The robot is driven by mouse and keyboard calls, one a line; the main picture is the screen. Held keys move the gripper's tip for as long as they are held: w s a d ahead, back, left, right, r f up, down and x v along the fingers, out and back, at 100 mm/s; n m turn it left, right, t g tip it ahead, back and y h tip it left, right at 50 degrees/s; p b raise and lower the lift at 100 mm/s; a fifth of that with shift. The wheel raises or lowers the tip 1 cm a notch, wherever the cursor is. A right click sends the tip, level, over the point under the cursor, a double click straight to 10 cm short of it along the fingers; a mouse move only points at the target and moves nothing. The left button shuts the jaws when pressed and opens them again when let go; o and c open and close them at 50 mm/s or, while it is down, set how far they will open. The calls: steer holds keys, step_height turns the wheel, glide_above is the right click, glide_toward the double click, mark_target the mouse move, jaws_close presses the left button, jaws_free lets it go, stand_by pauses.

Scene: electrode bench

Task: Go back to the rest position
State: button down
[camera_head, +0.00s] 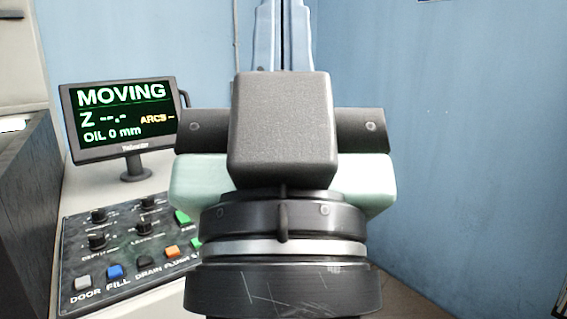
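My gripper (282,130) fills the middle of the head view, seen from behind, with a dark block, a pale green body and a dark round wrist below. Its fingertips cannot be made out, so I cannot tell whether it is open or holds anything. Two pale blue upright parts with a dark line between them show beyond the dark block at the top; I cannot tell what they belong to.
A monitor (122,118) at the left reads "MOVING", "Z --.-", "OIL 0 mm". A control panel (125,240) with knobs and coloured buttons lies below it. Blue walls (470,130) stand behind. The space to the right looks clear.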

step_height(320, 180, up, 22)
steer(key=p, duration=2.2)
